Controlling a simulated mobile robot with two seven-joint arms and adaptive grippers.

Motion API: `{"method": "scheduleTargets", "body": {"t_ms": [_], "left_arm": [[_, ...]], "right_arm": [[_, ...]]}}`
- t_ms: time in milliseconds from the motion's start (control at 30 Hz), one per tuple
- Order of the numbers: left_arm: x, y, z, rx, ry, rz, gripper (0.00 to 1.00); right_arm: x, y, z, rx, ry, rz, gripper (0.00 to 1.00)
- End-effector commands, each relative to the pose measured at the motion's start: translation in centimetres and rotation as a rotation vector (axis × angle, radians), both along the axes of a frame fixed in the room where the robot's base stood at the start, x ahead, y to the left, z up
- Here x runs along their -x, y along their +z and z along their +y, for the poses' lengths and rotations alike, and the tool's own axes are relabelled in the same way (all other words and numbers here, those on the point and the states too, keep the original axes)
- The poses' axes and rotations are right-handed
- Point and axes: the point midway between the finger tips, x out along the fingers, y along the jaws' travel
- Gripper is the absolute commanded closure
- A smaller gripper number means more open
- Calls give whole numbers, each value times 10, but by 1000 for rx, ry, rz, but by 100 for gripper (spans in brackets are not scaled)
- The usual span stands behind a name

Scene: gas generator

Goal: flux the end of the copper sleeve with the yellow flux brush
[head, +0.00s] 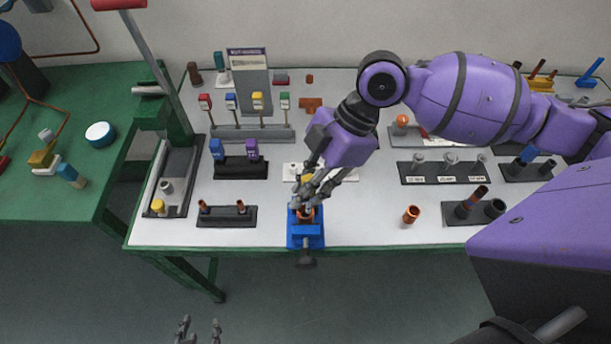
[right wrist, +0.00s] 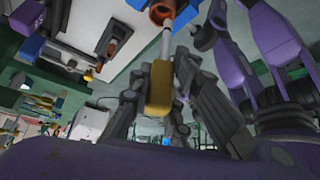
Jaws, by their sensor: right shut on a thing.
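My right gripper (head: 308,188) is shut on the yellow flux brush (right wrist: 160,90), seen between its fingers in the right wrist view; a bit of yellow also shows in the head view (head: 307,178). The brush's pale shaft points to the copper sleeve (right wrist: 161,11), whose round end faces it. The sleeve (head: 306,214) is held in the blue vise (head: 305,238) at the table's front edge, partly hidden by my fingers. The brush tip is at the sleeve's opening; I cannot tell whether they touch. My left gripper (head: 200,331) is open and empty, low in front of the table.
A rack (head: 238,133) with red, blue, yellow and green tops stands behind left. A black holder with copper pieces (head: 226,216) lies left of the vise. A loose copper piece (head: 411,214) stands to the right. A dark tray (head: 174,185) is at the left edge.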

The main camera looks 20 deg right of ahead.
Motion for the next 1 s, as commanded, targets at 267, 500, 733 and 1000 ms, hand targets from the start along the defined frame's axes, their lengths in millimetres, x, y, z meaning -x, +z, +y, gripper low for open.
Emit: {"method": "scheduleTargets", "body": {"t_ms": [267, 500, 733, 1000], "left_arm": [[-6, 2, -4, 9, 7, -11, 60], [-6, 2, -4, 9, 7, -10, 60], [-8, 4, -2, 4, 2, -14, 60], [-4, 3, 1, -3, -4, -7, 60]], "right_arm": [[0, -1, 0, -1, 1, -3, 100], [0, -1, 0, 0, 0, -2, 100], [0, 0, 0, -1, 0, -4, 100], [0, -1, 0, 0, 0, -2, 100]]}}
